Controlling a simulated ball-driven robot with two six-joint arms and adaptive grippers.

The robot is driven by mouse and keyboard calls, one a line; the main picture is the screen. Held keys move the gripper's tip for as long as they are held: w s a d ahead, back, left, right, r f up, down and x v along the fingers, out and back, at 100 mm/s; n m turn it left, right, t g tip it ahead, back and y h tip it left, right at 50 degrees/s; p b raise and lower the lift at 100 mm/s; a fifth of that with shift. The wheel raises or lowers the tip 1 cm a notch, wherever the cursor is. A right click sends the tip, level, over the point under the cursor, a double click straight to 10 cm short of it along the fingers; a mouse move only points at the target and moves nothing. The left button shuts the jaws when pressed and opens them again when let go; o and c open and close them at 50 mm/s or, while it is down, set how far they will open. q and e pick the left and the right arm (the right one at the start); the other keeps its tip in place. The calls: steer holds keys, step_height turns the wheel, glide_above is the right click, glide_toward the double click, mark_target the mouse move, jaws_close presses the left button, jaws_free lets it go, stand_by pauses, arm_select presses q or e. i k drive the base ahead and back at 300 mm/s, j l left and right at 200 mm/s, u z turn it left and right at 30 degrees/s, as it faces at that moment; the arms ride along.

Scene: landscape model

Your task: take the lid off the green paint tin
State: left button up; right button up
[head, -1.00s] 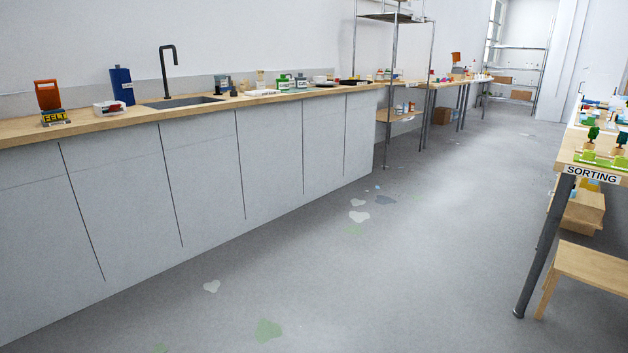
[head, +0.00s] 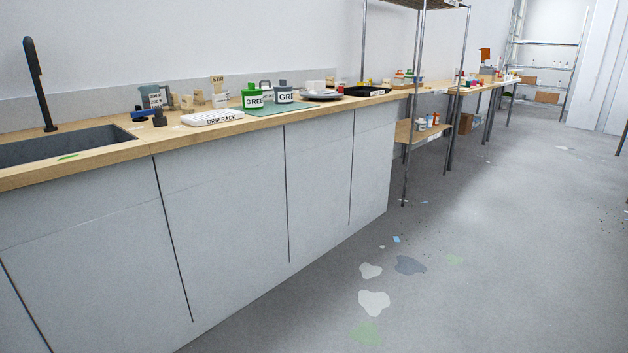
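A green paint tin (head: 252,97) stands upright on the counter in the head view, with a white label that begins "GRE". Its top is green; at this distance I cannot make out the lid's edge clearly. A grey tin (head: 284,94) with a similar label stands just to its right. Both are on or beside a green mat (head: 270,109). Neither of my grippers shows in the head view.
The wooden counter (head: 190,131) carries a sink (head: 70,145) at left, a white drip rack (head: 212,118) before the tins, and a black tray (head: 367,91) to their right. A metal shelf unit (head: 407,130) stands past the counter's end.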

mark_target(251, 85)
steer(key=i+u, duration=0.15)
steer(key=i, duration=0.3)
steer(key=i+l+u, duration=0.15)
steer(key=i, duration=0.3)
steer(key=i+l+u, duration=0.15)
steer(key=i, duration=0.3)
